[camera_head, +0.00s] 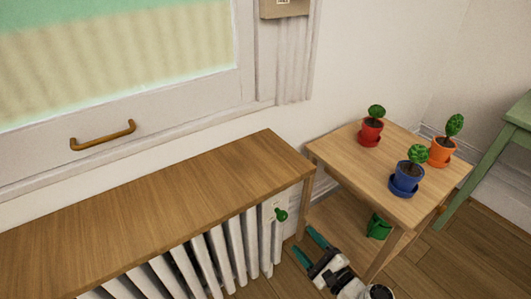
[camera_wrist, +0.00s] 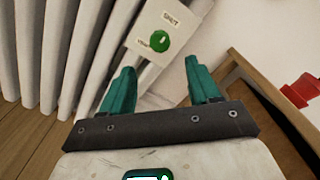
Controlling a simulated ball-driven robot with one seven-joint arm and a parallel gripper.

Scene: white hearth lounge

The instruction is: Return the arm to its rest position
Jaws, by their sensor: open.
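My gripper (camera_head: 309,247) shows at the bottom of the head view, with teal fingers apart and nothing between them. It is low down, between the white radiator (camera_head: 235,250) and the small wooden table (camera_head: 425,205). In the wrist view, my gripper (camera_wrist: 161,66) has its two teal fingers spread. They point towards a green valve knob (camera_wrist: 159,42) on a white plate with labels, one reading "SHUT". The fingers appear apart from the knob. The rest of my arm is mostly out of view.
A wooden shelf (camera_head: 160,215) covers the radiator. The table carries potted plants in red (camera_head: 370,131), blue (camera_head: 404,182) and orange (camera_head: 442,152) pots. A green watering can (camera_head: 378,227) stands beneath on its lower shelf. A green table (camera_head: 490,150) stands at right. Floor is open at lower right.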

